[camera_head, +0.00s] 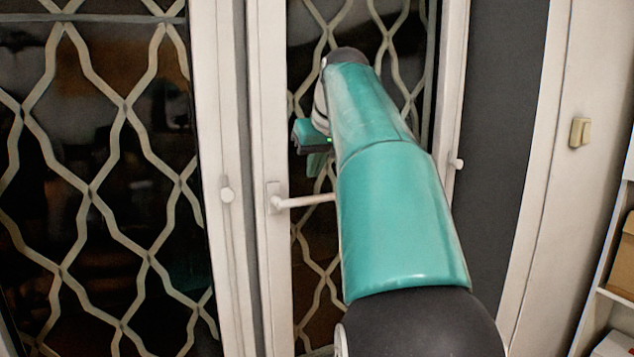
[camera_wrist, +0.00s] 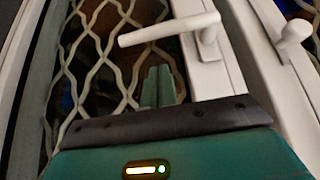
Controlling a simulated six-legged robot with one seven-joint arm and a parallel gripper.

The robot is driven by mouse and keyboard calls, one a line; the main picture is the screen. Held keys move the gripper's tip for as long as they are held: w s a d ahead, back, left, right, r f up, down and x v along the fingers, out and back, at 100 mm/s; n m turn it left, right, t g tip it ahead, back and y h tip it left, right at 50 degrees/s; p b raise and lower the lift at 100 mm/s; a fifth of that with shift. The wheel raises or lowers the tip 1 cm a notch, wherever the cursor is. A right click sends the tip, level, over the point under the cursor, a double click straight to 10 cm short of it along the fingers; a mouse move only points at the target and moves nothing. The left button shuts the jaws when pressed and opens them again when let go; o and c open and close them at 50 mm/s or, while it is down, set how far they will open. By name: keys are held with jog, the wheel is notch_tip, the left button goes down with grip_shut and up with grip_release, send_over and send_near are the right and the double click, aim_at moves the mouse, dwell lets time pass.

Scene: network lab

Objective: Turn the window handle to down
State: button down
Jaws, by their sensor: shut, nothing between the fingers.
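The white window handle (camera_head: 305,201) is on the white window frame (camera_head: 268,120), left of my arm. Its lever points right from its base, about horizontal; its far end is hidden behind my arm in the head view. In the wrist view the handle (camera_wrist: 170,32) shows whole, with its lever pointing left. My gripper (camera_head: 316,165) is above the lever in the head view and apart from it. Its fingers (camera_wrist: 158,87) show in the wrist view, together and empty, with the lever beyond their tips.
A wavy metal grille (camera_head: 130,110) lies behind the dark glass. White knobs stick out from the frames at left (camera_head: 227,195) and right (camera_head: 457,164). A shelf (camera_head: 612,297) with boxes stands at far right. A light switch (camera_head: 579,132) is on the right wall.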

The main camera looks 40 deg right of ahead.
aim_at(304, 198)
jog(key=f, duration=0.3)
jog(key=shift+s+a+f, duration=0.1)
jog(key=shift+s+f, duration=0.05)
jog(key=shift+s, duration=0.25)
jog(key=shift+f, duration=0.1)
jog(key=shift+s+f+y, duration=0.1)
jog(key=shift+f+y, duration=0.05)
jog(key=shift+y, duration=0.15)
